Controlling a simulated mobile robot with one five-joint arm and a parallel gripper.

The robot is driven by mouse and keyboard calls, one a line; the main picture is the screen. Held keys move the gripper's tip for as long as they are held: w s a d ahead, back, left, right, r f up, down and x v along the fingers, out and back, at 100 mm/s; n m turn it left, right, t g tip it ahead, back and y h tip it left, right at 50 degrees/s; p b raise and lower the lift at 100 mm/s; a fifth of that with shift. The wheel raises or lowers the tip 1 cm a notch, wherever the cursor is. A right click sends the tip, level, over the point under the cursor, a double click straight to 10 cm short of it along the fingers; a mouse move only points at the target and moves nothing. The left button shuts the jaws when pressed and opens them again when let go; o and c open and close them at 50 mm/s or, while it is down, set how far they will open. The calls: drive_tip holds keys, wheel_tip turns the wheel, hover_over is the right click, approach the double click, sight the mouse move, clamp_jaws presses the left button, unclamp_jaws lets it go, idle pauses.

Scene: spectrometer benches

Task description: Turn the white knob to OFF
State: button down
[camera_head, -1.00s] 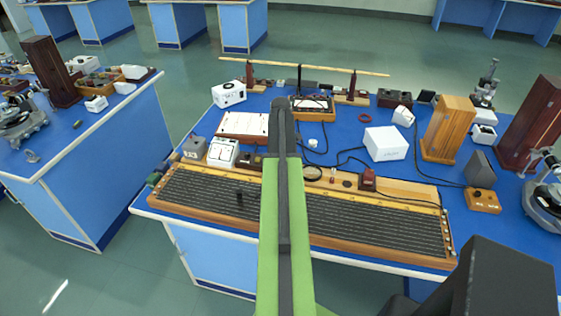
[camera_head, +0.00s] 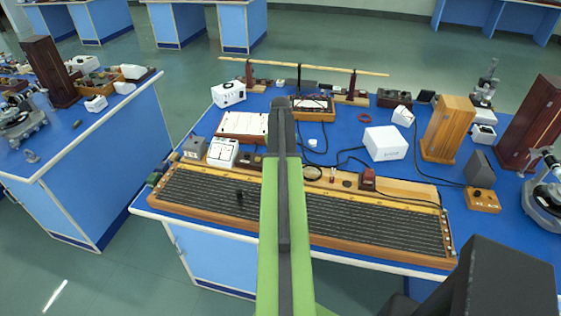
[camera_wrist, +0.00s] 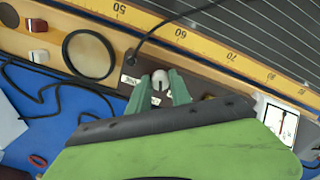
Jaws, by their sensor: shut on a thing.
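The white knob (camera_wrist: 160,76) shows in the wrist view on a small dark box (camera_wrist: 138,66) with little white labels. My gripper (camera_wrist: 160,86) has its two green fingers on either side of the knob, shut on it. A pale slot or mark shows on the knob's face. The label lettering is too small to read, so I cannot tell which setting the knob points to. In the head view my arm hides the gripper and the knob.
A long wooden board with dark strips and a yellow scale (camera_head: 400,195) lies along the bench's front. A white meter (camera_head: 223,152) stands left of my arm. A black ring (camera_wrist: 89,54) and a dark cable (camera_wrist: 150,35) lie close to the gripper.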

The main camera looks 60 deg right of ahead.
drive_tip(key=shift+d+m, duration=0.1)
drive_tip(key=shift+m, duration=1.9)
drive_tip(key=c, duration=1.2)
unclamp_jaws()
drive_tip(key=shift+o, duration=0.2)
wheel_tip(320, 180, up, 17)
drive_tip(key=p, duration=1.7)
drive_tip(key=shift+r, duration=0.2)
